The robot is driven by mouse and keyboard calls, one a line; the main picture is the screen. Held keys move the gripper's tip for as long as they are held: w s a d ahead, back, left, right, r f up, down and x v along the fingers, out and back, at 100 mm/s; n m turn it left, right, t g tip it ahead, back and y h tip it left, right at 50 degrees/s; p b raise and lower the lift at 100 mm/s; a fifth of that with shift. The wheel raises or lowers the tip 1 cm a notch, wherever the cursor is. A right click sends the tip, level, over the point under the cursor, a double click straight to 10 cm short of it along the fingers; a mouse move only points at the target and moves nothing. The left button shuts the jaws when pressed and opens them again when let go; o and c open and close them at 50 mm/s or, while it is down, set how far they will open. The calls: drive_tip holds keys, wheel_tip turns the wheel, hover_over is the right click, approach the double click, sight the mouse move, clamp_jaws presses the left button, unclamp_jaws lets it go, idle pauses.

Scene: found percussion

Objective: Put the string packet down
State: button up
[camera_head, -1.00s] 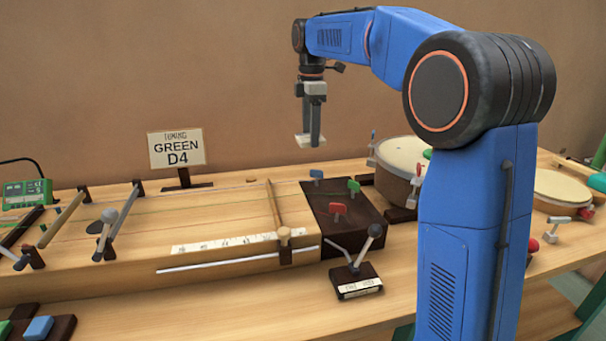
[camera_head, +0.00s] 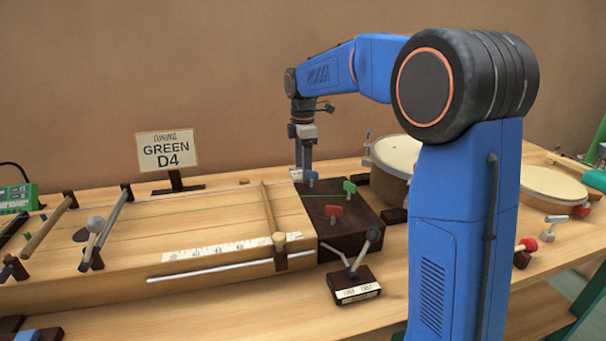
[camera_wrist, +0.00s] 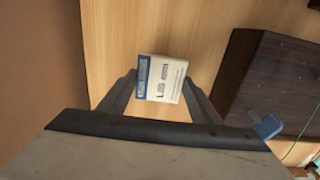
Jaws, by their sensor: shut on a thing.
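The string packet (camera_wrist: 163,80) is a small white packet with a blue end and dark print. In the wrist view it sits between the two fingers of my gripper (camera_wrist: 160,90), which is shut on it. In the head view my gripper (camera_head: 302,172) hangs pointing down just behind the dark block with the pegs, and a pale edge of the packet (camera_head: 296,175) shows at the fingertips. The packet is low over the wooden bench top (camera_wrist: 195,40). I cannot tell whether it touches the bench.
The dark peg block (camera_head: 340,232) with blue, green and red pegs stands close beside my gripper. The long stringed wooden box (camera_head: 200,225) lies left, with the "GREEN D4" sign (camera_head: 166,151) behind it. A drum (camera_head: 393,165) stands to the right. A mallet stand (camera_head: 354,285) is in front.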

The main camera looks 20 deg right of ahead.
drive_tip(key=shift+f, duration=1.1)
drive_tip(key=shift+f, duration=0.1)
drive_tip(key=o, duration=1)
wheel_tip(320, 180, up, 12)
